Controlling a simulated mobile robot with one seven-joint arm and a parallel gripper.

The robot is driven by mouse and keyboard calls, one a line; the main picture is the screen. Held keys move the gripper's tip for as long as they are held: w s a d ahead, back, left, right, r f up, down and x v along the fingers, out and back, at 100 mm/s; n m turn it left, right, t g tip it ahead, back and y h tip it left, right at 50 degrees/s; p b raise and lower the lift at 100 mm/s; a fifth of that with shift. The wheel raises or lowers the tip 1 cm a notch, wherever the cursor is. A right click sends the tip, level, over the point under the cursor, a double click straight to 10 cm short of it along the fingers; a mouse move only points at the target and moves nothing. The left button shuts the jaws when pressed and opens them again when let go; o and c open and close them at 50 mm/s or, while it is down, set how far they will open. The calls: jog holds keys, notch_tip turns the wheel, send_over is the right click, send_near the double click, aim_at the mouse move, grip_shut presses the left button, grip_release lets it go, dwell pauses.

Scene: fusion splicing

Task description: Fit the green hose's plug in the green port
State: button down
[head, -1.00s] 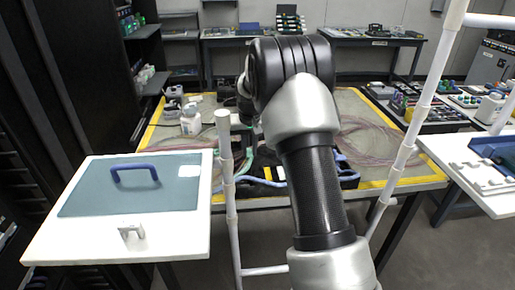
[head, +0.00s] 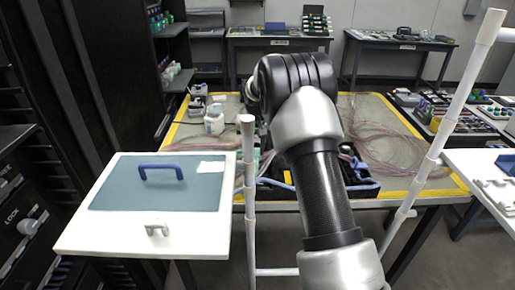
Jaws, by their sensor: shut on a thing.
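My arm fills the middle of the head view and covers much of the work area. My gripper's fingers are hidden behind it, so I cannot see what they hold. A small strip of the green hose (head: 263,142) shows between a white post and my arm. Its plug and the green port cannot be made out. A black tray (head: 365,189) lies at the table's front edge, partly behind my arm. A light blue hose (head: 276,184) runs along its front.
A yellow-edged table (head: 410,190) carries thin pinkish cables (head: 385,140) and a white bottle (head: 214,122). A white frame with posts (head: 250,190) stands in front. A white panel with a blue handle (head: 160,172) is at left. Dark racks line the left side; another work surface is at right.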

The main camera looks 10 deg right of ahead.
aim_at(257, 153)
jog(key=shift+f, duration=0.1)
jog(key=shift+f+b, duration=1.05)
jog(key=shift+f, duration=0.85)
jog(key=shift+f, duration=0.1)
jog(key=shift+f, duration=0.35)
jog(key=shift+f+b, duration=0.4)
jog(key=shift+f, duration=0.1)
jog(key=c, duration=1.6)
grip_release()
jog(key=shift+s, duration=0.1)
